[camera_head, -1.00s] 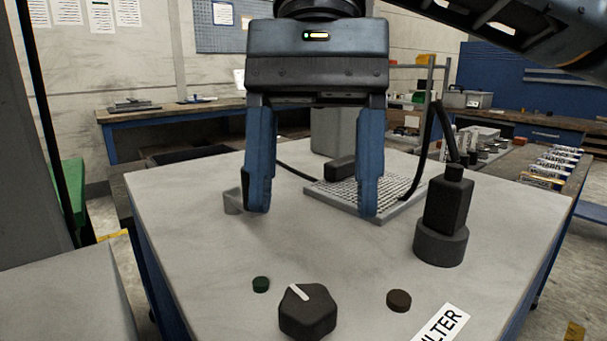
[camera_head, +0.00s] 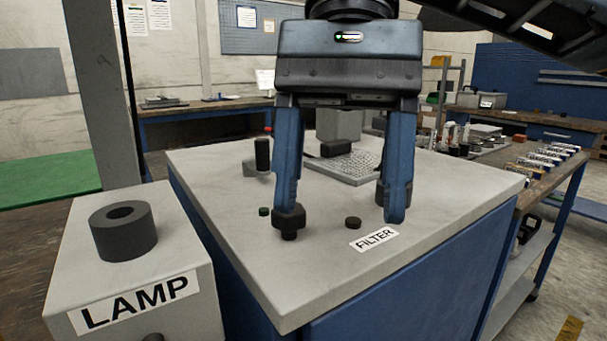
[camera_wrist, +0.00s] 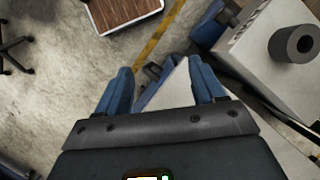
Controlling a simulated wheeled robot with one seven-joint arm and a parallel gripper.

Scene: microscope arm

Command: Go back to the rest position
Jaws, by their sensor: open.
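My gripper (camera_head: 342,215) hangs in the upper middle of the head view, fingers pointing down and spread apart, with nothing between them. In that view its fingers overlap the grey bench top (camera_head: 330,270); the left fingertip overlaps the dark knob (camera_head: 289,234), and I cannot tell the gap in depth. In the wrist view the open fingers (camera_wrist: 160,66) show floor and the edge of a bench beyond them, and hold nothing.
The grey LAMP box (camera_head: 190,258) with a dark ring (camera_head: 123,230) stands at left. Open floor (camera_head: 560,265) lies at right.

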